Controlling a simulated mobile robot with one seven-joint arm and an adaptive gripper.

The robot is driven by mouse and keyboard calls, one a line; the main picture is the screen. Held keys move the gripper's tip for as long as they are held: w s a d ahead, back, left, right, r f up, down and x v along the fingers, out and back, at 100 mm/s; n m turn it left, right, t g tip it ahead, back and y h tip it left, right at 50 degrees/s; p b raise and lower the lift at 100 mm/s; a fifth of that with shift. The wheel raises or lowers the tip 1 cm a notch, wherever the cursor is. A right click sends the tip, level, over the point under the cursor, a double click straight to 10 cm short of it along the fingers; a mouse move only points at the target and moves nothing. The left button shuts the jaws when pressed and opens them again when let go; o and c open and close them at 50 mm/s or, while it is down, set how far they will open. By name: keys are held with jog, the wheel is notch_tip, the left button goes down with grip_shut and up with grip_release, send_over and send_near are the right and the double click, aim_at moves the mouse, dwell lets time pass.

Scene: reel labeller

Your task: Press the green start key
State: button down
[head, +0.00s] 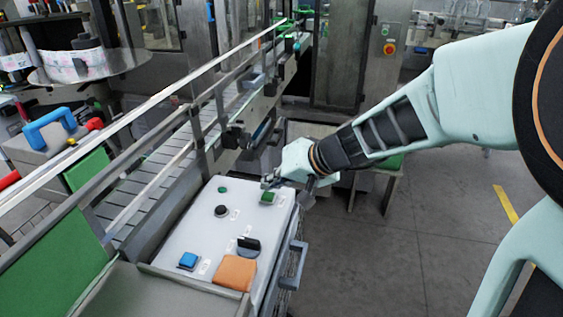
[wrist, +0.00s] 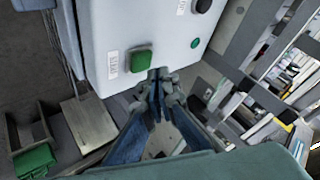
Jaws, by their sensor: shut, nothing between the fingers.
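The green key (head: 268,198) is a square button near the far right corner of the sloped light panel (head: 225,222). It also shows in the wrist view, as a green square (wrist: 141,61) beside a white label. My gripper (head: 268,183) is shut and empty, with its fingertips just beyond the key in the head view. In the wrist view the fingertips (wrist: 158,76) are beside the key, below and right of it. I cannot tell whether they touch the panel.
The panel also carries a black knob (head: 221,211), a black switch (head: 248,246), a blue button (head: 188,261), a small round green light (head: 222,190) and an orange cloth (head: 234,272). A conveyor (head: 150,190) with rails runs along the panel's left. Open floor (head: 420,235) lies right.

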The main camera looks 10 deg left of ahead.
aim_at(271, 196)
jog(key=shift+f+b, duration=0.25)
jog(key=shift+b, duration=0.15)
jog(key=shift+f+b, duration=0.2)
jog(key=shift+b, duration=0.2)
jog(key=shift+f+b, duration=0.45)
jog(key=shift+b, duration=0.2)
dwell(1.0)
jog(key=shift+r, duration=0.1)
dwell(0.4)
jog(key=shift+r+p, duration=0.4)
jog(key=shift+r, duration=0.4)
jog(key=shift+r+p, duration=1.6)
jog(key=shift+r, duration=0.95)
